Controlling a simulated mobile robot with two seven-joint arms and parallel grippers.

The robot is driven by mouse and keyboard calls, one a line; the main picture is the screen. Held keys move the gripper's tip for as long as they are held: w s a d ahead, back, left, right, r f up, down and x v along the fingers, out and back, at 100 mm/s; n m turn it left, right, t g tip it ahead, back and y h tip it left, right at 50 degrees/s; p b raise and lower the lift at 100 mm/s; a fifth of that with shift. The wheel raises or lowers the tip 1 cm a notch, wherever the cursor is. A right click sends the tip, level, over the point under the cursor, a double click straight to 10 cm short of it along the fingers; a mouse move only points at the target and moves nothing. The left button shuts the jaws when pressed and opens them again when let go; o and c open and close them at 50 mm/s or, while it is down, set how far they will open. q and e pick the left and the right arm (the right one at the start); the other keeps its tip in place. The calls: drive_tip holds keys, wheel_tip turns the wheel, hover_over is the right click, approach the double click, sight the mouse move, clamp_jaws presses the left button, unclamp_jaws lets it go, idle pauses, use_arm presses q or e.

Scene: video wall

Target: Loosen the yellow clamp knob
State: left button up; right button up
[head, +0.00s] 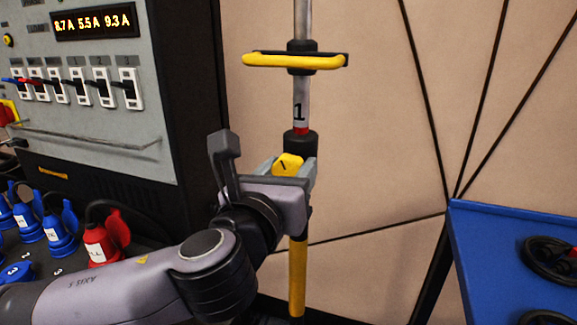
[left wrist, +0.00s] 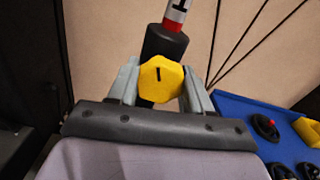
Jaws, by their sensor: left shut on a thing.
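The yellow clamp knob (head: 287,164) sits on the black collar (head: 299,143) of an upright pole, below the label "1". It has a dark line on its face, which stands about upright in the left wrist view (left wrist: 160,80). My left gripper (head: 287,167) is shut on the knob, with one grey finger on each side of it, as the left wrist view (left wrist: 158,84) also shows. The lower part of the collar is hidden behind the gripper. My right gripper is not in view.
A yellow handle bar (head: 293,62) crosses the pole above. A grey power panel (head: 90,90) with switches stands at left, with blue and red plugs (head: 100,244) below it. A blue case or table (head: 500,235) is at right. Dark cables cross the beige wall.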

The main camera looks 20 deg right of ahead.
use_arm(q)
drive_tip(key=shift+r+n+p, duration=0.15)
drive_tip(key=shift+n+p, duration=0.2)
drive_tip(key=shift+n, duration=0.95)
drive_tip(key=o, duration=1)
drive_tip(key=shift+o, duration=0.2)
drive_tip(key=shift+s+a, duration=0.1)
drive_tip(key=v, duration=0.7)
